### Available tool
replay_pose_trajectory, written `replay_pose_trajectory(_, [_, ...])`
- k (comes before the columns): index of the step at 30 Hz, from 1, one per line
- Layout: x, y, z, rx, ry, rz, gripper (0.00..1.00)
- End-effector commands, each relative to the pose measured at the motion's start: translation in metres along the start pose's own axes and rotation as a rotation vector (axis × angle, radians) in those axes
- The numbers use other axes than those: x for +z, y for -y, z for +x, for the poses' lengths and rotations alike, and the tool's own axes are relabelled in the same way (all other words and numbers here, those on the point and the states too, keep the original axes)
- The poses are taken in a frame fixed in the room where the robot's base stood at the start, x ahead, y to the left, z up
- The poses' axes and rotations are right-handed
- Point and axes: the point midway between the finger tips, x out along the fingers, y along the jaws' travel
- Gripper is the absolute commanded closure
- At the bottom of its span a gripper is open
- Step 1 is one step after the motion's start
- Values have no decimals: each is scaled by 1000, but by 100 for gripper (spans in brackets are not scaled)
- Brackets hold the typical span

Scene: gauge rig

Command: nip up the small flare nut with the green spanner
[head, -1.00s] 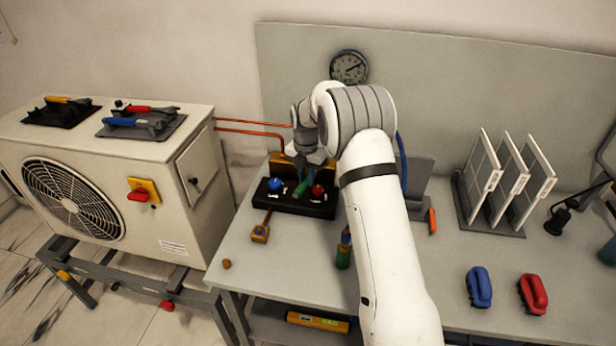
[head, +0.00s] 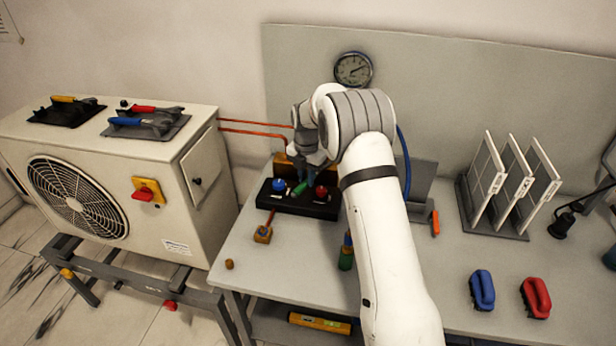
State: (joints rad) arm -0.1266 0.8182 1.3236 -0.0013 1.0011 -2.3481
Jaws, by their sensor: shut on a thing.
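My gripper (head: 304,177) is over the black block (head: 320,210) on the bench, shut on the green spanner (head: 299,188). Only a short green length of the spanner shows, slanted between the blue knob (head: 279,185) and the red knob (head: 321,192). The spanner's jaw end is too small to make out. I cannot pick out the small flare nut, or tell whether the spanner touches a nut. A brass fitting (head: 263,234) on a short copper stub lies in front of the block.
A small brass piece (head: 229,264) sits near the bench's front left edge. A green-and-brass item (head: 346,256) stands beside my arm. Blue (head: 481,290) and red (head: 535,297) handled items and a rack of white panels (head: 510,185) are at right. The outdoor unit (head: 100,180) stands left.

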Motion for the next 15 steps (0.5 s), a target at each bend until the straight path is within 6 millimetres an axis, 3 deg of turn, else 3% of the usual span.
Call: replay_pose_trajectory(15, [2, 10, -1, 2, 3, -83, 100])
